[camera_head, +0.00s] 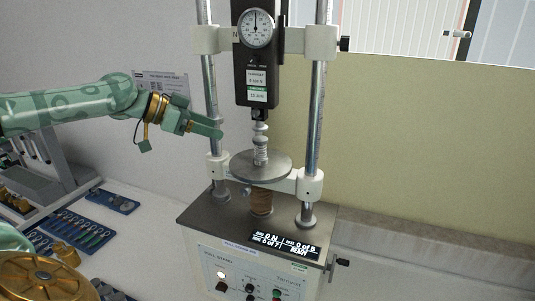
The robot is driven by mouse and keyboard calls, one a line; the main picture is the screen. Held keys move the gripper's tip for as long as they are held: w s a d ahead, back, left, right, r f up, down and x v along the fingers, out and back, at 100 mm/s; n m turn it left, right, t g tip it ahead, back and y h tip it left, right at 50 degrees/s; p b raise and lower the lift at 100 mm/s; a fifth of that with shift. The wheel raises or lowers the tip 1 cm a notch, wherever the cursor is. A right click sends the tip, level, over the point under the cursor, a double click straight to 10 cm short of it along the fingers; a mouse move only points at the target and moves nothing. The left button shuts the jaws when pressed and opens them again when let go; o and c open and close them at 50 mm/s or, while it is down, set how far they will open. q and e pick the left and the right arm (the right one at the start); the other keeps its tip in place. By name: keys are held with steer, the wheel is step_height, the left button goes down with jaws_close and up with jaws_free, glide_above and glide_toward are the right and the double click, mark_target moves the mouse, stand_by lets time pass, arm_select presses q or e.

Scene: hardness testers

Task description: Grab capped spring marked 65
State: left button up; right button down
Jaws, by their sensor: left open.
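A small white capped spring (261,152) stands upright on the round metal plate (250,166) of the tester, under the tester's upper tip (260,115). Its marking is too small to read, so I cannot tell whether it is the one marked 65. My left gripper (212,130) is open and empty. It reaches in from the left at about the height of the spring's top, beside the tester's left post, and appears apart from the spring. My right gripper is not in view.
The tester's steel posts (318,100) rise on both sides of the plate, and a dial gauge (256,28) hangs above. Blue trays (112,201) lie on the bench at the left. A lit display (285,243) is on the tester's base. The bench at the right is clear.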

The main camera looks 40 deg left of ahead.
mark_target(260, 144)
arm_select(q)
steer(key=p+x, duration=0.5)
steer(key=x, duration=0.4)
steer(key=shift+w+d, duration=0.1)
steer(key=shift+w+d+f, duration=0.15)
steer(key=p+x, duration=0.3)
steer(key=x, duration=0.1)
steer(key=shift+w+d+f+p, duration=0.15)
steer(key=shift+w+d+p, duration=0.05)
steer(key=shift+w+p, duration=0.15)
steer(key=shift+w+f, duration=0.15)
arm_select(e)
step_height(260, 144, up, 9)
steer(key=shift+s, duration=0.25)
arm_select(q)
steer(key=c, duration=1.2)
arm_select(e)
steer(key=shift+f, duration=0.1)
